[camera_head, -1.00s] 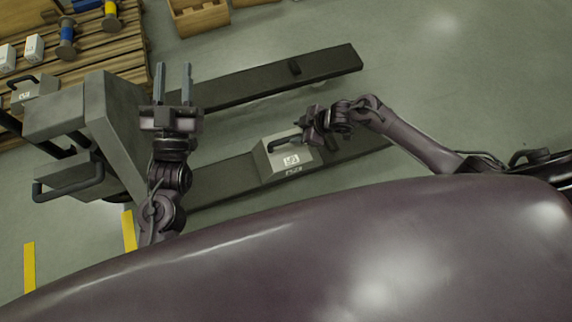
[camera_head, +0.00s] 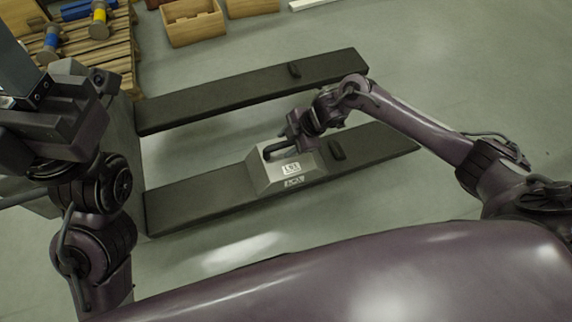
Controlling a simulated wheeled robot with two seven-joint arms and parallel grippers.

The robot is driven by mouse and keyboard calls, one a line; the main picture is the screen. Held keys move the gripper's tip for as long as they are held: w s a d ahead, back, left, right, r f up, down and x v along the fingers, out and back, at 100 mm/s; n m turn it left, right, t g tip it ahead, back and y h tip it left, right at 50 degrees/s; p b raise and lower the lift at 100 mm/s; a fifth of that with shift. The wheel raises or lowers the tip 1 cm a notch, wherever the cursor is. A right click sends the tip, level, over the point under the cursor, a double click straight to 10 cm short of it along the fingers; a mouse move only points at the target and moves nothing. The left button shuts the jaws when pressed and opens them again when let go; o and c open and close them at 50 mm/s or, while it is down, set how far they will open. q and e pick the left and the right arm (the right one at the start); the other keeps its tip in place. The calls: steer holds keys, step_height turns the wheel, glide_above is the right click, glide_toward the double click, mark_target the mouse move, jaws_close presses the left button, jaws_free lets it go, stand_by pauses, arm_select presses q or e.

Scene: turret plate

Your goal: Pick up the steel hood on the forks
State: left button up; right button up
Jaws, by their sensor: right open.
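The steel hood (camera_head: 266,183) is a grey box with sloped sides, a white label and a black handle (camera_head: 272,149) on top. It sits on the nearer fork (camera_head: 190,208). My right gripper (camera_head: 291,141) is open at the right end of the handle, and its fingers point left along it. Its fingertips are small here, so I cannot tell whether they touch the handle. My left gripper (camera_head: 25,85) is large at the left edge, away from the hood. Its fingers are partly cut off.
A wooden pallet (camera_head: 115,60) with spools stands at the upper left. Wooden crates (camera_head: 195,26) stand at the back. Floor at the right is clear.

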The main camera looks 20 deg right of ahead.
steer(key=shift+x, duration=0.95)
jaws_close()
stand_by(0.6)
steer(key=shift+w+r, duration=0.1)
steer(key=shift+r, duration=0.1)
